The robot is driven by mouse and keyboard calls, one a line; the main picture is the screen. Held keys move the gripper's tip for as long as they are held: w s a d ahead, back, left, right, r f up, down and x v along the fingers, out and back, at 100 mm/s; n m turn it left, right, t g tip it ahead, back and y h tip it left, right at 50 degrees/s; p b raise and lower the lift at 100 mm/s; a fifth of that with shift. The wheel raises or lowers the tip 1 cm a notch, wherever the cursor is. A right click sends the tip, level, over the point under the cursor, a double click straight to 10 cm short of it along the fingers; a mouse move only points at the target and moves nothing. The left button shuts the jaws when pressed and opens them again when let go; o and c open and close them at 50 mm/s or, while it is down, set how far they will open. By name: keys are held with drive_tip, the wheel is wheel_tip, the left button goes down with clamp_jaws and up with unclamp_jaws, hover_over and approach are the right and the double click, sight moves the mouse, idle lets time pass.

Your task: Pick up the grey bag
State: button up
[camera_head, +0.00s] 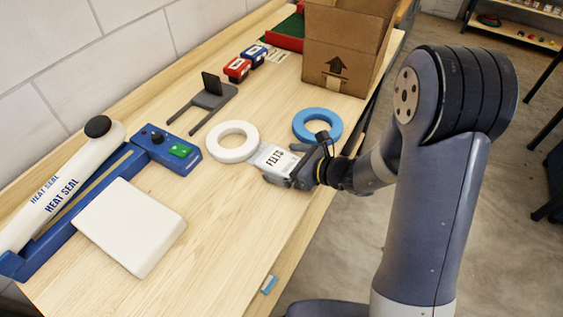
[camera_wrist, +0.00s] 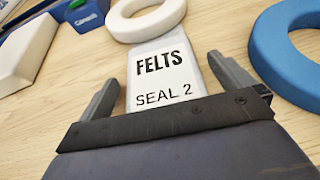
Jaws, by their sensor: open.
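The grey bag (camera_head: 272,159) lies flat on the bench near its front edge, with a pale label reading FELTS. In the wrist view the bag (camera_wrist: 165,80) also shows SEAL 2, and its near end is hidden behind my gripper's dark palm. My gripper (camera_head: 294,168) is low at the bag's near end. In the wrist view my gripper (camera_wrist: 162,68) is open, with one finger on each side of the bag. The left finger is close to the bag's edge; I cannot tell whether either finger touches it.
A white ring (camera_head: 214,149) and a blue ring (camera_head: 298,126) lie close beyond the bag. A heat sealer (camera_head: 120,165), a white slab (camera_head: 130,225), a black-and-grey stand (camera_head: 215,97) and a cardboard box (camera_head: 345,45) are also on the bench. Bare wood lies left of the bag.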

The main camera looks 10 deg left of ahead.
drive_tip(key=c, duration=1)
drive_tip(key=shift+o, duration=0.2)
drive_tip(key=shift+r, duration=0.1)
